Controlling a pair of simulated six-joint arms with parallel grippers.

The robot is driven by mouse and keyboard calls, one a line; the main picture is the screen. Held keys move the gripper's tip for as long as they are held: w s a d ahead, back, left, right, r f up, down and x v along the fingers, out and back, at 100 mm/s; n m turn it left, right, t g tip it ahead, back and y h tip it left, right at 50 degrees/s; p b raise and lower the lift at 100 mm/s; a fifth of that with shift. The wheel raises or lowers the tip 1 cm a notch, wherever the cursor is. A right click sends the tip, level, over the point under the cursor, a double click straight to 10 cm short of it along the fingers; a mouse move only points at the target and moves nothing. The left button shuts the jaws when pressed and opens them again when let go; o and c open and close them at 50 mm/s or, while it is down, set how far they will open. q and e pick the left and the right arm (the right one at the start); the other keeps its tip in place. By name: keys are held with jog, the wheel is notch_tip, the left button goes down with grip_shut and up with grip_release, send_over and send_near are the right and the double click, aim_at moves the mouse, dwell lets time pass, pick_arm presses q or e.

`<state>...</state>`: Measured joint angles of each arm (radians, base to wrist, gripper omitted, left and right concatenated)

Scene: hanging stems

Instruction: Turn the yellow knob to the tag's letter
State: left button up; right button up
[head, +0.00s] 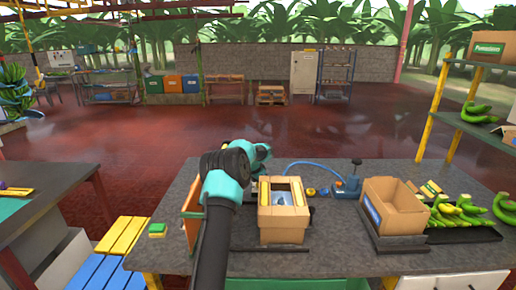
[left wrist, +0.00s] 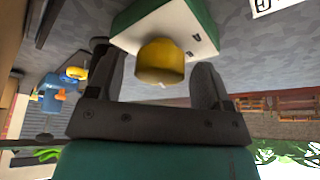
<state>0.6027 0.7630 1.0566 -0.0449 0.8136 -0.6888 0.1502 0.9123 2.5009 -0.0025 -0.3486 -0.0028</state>
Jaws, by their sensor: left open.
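The yellow knob (left wrist: 160,62) shows in the left wrist view on the face of a green and white box (left wrist: 185,28). Small dark marks show on the white face near it. My left gripper (left wrist: 152,66) is open, with one finger on either side of the knob and gaps visible. A white tag (left wrist: 268,6) with a dark letter is cut off at the top right edge; I cannot read the letter surely. In the head view my left gripper (head: 262,152) is over the workbench, and the knob is hidden there. My right gripper is not in view.
On the workbench (head: 340,262) an open cardboard box (head: 283,226) stands close to my left arm. A blue device (head: 347,188) with a hose is behind it. A larger carton (head: 393,208) and green bananas (head: 457,213) are to the right. A green and yellow sponge (head: 157,229) lies left.

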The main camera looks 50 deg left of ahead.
pick_arm(q)
jog(key=shift+d+n+g+y, duration=0.15)
jog(key=shift+n+y, duration=0.4)
jog(key=shift+n, duration=0.85)
jog(key=shift+n+g+y, duration=0.15)
jog(key=shift+n+y, duration=0.4)
jog(key=shift+n, duration=0.85)
jog(key=s+d+r+m, duration=0.1)
jog(key=r+m, duration=0.4)
jog(key=r, duration=0.6)
jog(key=s+d+r+m+y, duration=0.1)
jog(key=r+m, duration=0.4)
jog(key=r, duration=0.7)
jog(key=shift+s+d, duration=0.6)
jog(key=shift+s, duration=0.65)
